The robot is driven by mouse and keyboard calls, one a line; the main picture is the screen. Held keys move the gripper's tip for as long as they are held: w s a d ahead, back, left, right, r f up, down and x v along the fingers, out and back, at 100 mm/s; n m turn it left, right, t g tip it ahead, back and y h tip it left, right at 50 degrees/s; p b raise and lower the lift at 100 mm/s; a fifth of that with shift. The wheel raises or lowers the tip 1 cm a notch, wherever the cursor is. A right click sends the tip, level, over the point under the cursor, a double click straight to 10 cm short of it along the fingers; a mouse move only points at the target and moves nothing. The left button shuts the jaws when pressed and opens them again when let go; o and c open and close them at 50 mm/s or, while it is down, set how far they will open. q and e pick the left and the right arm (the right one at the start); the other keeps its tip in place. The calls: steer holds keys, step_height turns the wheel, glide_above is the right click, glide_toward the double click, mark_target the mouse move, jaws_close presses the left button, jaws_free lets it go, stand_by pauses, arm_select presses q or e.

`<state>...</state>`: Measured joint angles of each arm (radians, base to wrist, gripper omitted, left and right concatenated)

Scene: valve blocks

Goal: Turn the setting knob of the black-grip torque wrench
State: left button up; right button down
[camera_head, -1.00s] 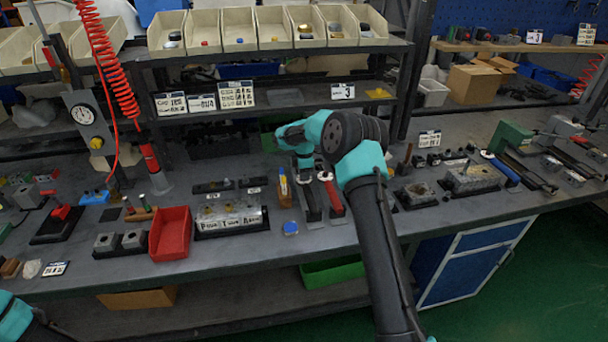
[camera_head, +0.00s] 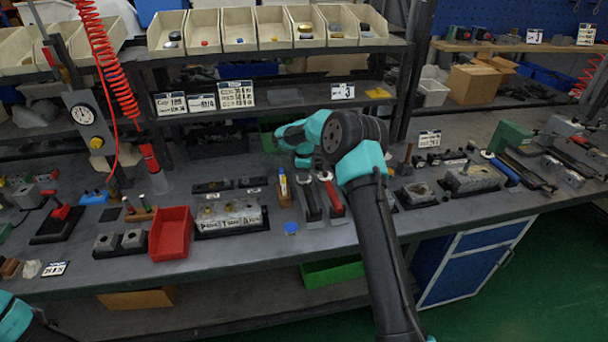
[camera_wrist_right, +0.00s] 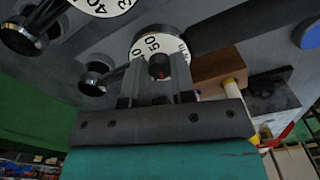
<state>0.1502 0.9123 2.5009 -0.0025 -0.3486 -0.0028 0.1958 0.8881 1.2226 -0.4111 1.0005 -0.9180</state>
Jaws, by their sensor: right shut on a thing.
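The black-grip torque wrench (camera_head: 312,206) lies on the bench in the head view, its near end toward the front edge. In the right wrist view its black grip (camera_wrist_right: 238,27) runs to the upper right from a white numbered dial (camera_wrist_right: 148,43). My right gripper (camera_wrist_right: 159,72) is shut on the dark setting knob (camera_wrist_right: 158,65) in front of that dial. In the head view my right gripper (camera_head: 303,163) points down at the far end of the wrenches, and its fingertips are hard to make out. My left gripper is out of view; only part of that arm shows at lower left.
A red-grip wrench (camera_head: 334,200) lies close to the right. A small bottle (camera_head: 284,188) stands just left. A blue round cap (camera_head: 291,228) lies nearer the edge. A metal block (camera_head: 232,214) and a red bin (camera_head: 171,232) are further left. My right forearm covers bench to the right.

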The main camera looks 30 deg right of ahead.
steer(key=shift+m, duration=1.2)
steer(key=c, duration=1.2)
jaws_free()
